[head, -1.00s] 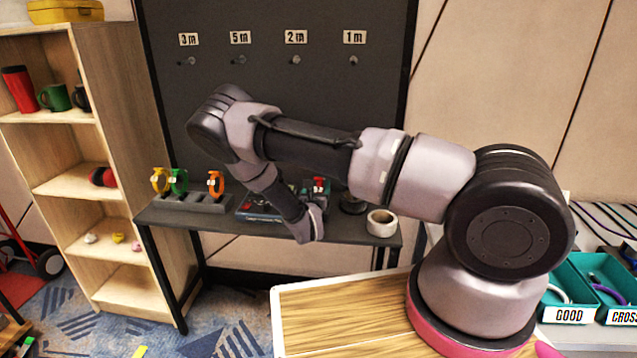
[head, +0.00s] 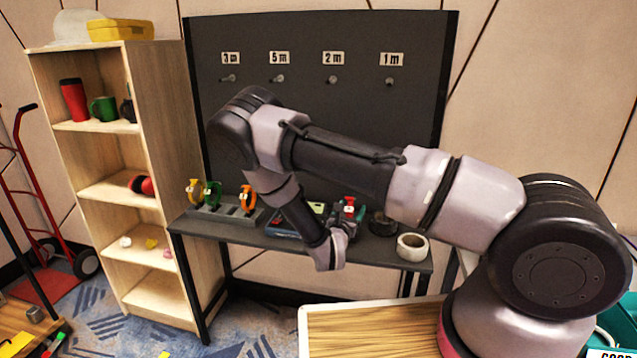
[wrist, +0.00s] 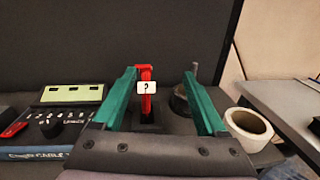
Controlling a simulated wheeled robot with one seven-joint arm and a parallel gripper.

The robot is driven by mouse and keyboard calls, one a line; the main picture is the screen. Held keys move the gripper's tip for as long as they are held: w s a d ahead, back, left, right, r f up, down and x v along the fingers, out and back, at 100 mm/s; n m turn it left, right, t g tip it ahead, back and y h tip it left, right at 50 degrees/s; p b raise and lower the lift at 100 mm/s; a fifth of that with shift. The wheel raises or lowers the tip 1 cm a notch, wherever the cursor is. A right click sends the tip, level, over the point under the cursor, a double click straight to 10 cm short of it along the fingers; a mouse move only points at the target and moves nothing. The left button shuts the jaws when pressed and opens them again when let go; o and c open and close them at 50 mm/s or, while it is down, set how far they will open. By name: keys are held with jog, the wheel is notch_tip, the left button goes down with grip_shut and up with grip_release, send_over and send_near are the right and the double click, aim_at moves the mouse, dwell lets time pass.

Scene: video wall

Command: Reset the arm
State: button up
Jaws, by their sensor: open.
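My arm reaches left across the head view, with its wrist bent down over the dark bench. In the wrist view my gripper (wrist: 160,85) has two green fingers spread wide, with nothing held between them. A red item with a white "?" tag (wrist: 147,88) stands beyond, in the gap between the fingers; it also shows in the head view (head: 349,207).
The bench (head: 200,226) holds a grey rack (head: 225,211) with yellow, green and orange loops, a cable tester (wrist: 62,118) and a white tape roll (head: 412,247). A dark panel (head: 315,120) with labelled pegs stands behind. A wooden shelf (head: 160,90) is left.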

jog(key=s+d+r+m+g+h, duration=0.2)
jog(key=s+d+r+m+g, duration=0.55)
jog(key=r+m, duration=0.3)
jog(key=s+d+r+m+g+h, duration=0.1)
jog(key=s+d+r+m+g, duration=0.5)
jog(key=d+r+m+g, duration=0.35)
jog(key=s+a+r+m+t+y, duration=0.4)
jog(key=s+r+m+y, duration=0.2)
jog(key=r, duration=0.4)
jog(key=s+a+r+m+t+y, duration=0.3)
jog(key=s+a+r+m+y, duration=0.2)
jog(key=s+r+m, duration=0.3)
notch_tip(320, 180, up, 3)
jog(key=s+y, duration=0.1)
jog(key=s, duration=0.1)
jog(key=shift+s+a+r+m+t+y, duration=0.2)
jog(key=shift+s+m+t+y, duration=0.1)
jog(key=shift+t, duration=0.1)
